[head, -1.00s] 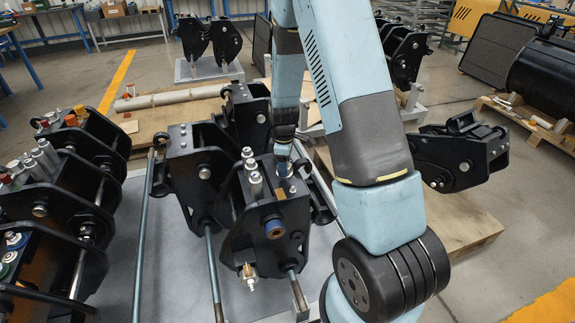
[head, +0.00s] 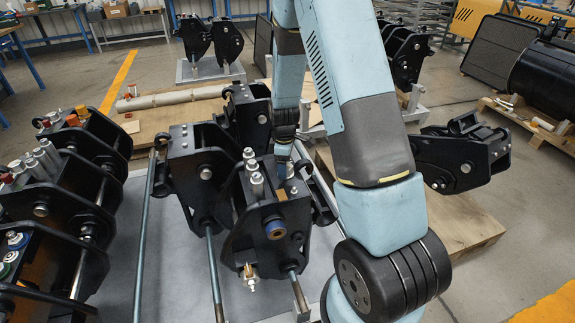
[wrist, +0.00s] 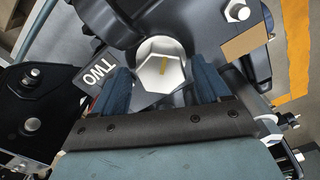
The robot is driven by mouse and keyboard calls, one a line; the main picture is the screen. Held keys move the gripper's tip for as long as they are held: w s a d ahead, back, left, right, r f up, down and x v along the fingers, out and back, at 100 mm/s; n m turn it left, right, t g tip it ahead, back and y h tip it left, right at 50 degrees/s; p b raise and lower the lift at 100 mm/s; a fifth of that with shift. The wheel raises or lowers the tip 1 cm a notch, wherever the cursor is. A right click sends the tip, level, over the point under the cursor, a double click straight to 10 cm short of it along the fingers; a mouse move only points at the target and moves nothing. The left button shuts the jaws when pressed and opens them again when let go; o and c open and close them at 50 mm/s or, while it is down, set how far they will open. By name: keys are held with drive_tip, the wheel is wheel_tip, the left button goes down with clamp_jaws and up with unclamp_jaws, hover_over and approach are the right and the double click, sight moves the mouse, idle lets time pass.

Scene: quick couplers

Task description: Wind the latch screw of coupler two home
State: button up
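Coupler two (head: 262,215) is a black quick coupler on the grey bench in the middle of the head view. The wrist view shows its black label reading TWO (wrist: 97,76). In the head view my gripper (head: 284,160) points down over the coupler's top, and the screw head is hidden there. How far the screw is in cannot be seen.
More black couplers stand close on the left (head: 75,190) and behind (head: 200,160). Two silver studs (head: 256,180) rise from the coupler's top left of my gripper. Another coupler (head: 460,155) stands on a pallet at right.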

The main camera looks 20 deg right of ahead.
wheel_tip(320, 180, up, 14)
drive_tip(key=shift+f, duration=0.15)
idle(0.7)
